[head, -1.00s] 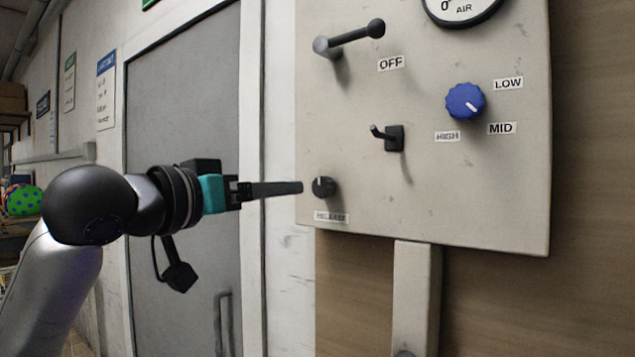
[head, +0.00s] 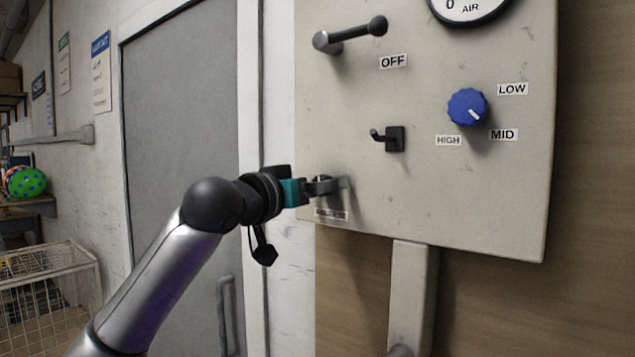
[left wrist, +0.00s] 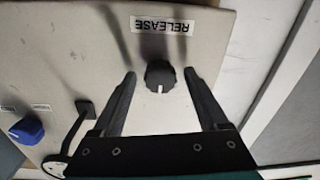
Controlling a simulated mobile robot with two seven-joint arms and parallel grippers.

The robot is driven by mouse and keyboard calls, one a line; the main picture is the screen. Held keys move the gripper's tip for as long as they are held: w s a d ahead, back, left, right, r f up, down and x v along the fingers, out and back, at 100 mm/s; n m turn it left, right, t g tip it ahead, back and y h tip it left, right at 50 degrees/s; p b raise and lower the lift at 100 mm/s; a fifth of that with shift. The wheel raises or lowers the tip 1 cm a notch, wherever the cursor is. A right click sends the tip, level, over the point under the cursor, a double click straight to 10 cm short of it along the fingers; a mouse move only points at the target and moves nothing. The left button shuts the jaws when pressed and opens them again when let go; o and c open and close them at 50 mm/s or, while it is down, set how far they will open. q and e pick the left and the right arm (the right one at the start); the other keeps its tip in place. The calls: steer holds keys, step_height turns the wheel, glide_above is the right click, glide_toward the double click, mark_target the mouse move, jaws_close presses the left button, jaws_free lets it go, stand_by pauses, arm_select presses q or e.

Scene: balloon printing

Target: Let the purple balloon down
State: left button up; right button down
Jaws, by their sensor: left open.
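The small black release knob (left wrist: 160,77) sits on the panel under a label reading RELEASE (left wrist: 162,25) in the left wrist view. My left gripper (left wrist: 158,82) is open, with one finger on each side of the knob. A gap shows between the knob and each finger. In the head view my left gripper (head: 328,186) is at the panel's lower left and hides most of the knob. No purple balloon is in view. My right gripper is not in view.
The pale panel (head: 480,200) also carries a grey lever (head: 350,36), a black hook-like switch (head: 390,138), a blue dial (head: 467,107) pointing towards MID and an air gauge (head: 465,8). A wire basket (head: 50,300) and a green spotted ball (head: 26,182) are at left.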

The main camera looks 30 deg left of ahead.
arm_select(q)
steer(key=shift+c, duration=0.4)
jaws_close()
